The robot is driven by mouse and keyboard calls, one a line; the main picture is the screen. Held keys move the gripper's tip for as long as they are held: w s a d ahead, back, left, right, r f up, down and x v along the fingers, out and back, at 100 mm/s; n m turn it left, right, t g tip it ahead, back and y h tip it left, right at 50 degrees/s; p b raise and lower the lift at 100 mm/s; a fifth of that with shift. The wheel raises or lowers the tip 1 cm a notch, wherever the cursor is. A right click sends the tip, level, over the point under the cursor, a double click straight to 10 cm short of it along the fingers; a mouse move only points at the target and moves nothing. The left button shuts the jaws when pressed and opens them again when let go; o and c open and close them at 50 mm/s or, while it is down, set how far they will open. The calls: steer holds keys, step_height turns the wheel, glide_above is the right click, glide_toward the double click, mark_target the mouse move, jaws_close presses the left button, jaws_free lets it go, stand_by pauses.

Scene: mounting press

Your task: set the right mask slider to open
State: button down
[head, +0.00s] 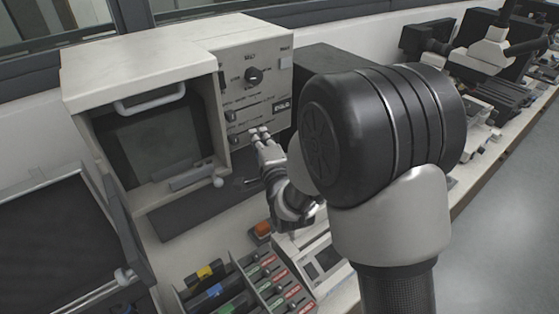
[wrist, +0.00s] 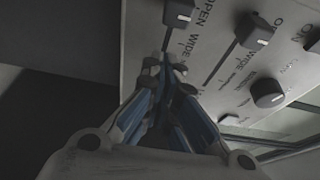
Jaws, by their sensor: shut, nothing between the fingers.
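The beige press (head: 150,55) has a control panel (head: 275,60) with two slots and slider knobs, an upper slider (head: 230,115) and a lower slider (head: 233,139). Both knobs are toward the left of their slots. In the wrist view one slider knob (wrist: 180,13) is at the slot end beside the word OPEN, and another slider knob (wrist: 257,31) is to its right. I cannot read which is the right mask slider. My gripper (head: 258,133) is shut and empty at the lower slot; in the wrist view its fingertips (wrist: 172,72) are just below the first knob, seemingly apart from it.
A round dial (head: 254,75) is above the sliders; a dark knob (wrist: 268,94) is close right of my fingers in the wrist view. The press's handled window (head: 150,100) is to the left. A rack of coloured-label compartments (head: 270,275) and an orange button (head: 263,228) are below.

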steer(key=d+p+v, duration=0.1)
steer(key=p+v, duration=0.7)
steer(key=v, duration=0.2)
steer(key=shift+w, duration=0.2)
steer(key=shift+a, duration=0.1)
